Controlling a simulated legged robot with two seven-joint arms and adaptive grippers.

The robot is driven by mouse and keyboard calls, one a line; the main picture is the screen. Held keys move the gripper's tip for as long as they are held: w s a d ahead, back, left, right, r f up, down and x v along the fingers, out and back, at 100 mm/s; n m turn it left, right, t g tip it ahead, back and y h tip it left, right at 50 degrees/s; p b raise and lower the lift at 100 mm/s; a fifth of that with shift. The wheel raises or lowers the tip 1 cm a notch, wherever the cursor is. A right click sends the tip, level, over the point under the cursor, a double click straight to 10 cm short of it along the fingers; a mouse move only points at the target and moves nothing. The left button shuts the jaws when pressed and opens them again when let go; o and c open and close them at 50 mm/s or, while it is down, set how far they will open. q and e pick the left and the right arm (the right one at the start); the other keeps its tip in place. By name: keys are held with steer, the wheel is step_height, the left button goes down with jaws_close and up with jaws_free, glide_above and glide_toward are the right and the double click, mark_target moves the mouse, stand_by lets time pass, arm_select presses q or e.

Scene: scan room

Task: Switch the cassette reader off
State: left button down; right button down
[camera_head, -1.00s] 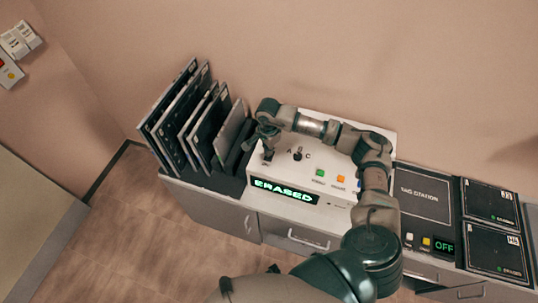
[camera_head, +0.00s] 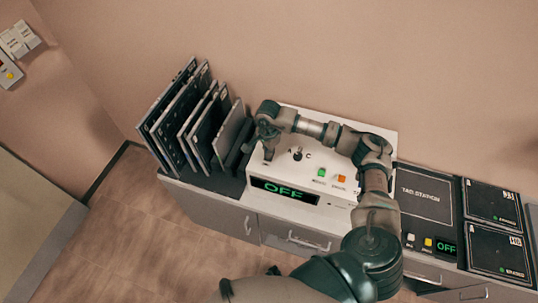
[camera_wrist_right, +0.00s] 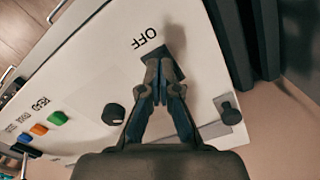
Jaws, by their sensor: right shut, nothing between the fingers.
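The cassette reader (camera_head: 340,123) is a white box on the counter, and its display (camera_head: 285,191) reads OFF in green. My right gripper (camera_head: 268,153) is shut and empty, at the left part of the reader's top. In the right wrist view the gripper (camera_wrist_right: 161,100) has its fingertips over a dark switch plate (camera_wrist_right: 172,62), beside the printed word OFF (camera_wrist_right: 145,37). The fingers hide most of the switch, so I cannot tell whether they touch it. A black knob (camera_wrist_right: 113,114) sits beside the gripper. My left gripper is out of view.
Several dark cassettes (camera_head: 190,120) stand in a rack left of the reader. A green button (camera_head: 321,173) and an orange button (camera_head: 341,178) are on the reader. The tag station (camera_head: 425,195) and dark panels (camera_head: 491,202) lie to the right.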

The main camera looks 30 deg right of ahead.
steer(key=shift+f, duration=0.1)
steer(key=shift+r+p, duration=0.7)
steer(key=shift+r, duration=0.5)
steer(key=shift+r+p, duration=1.15)
steer(key=shift+r, duration=1.15)
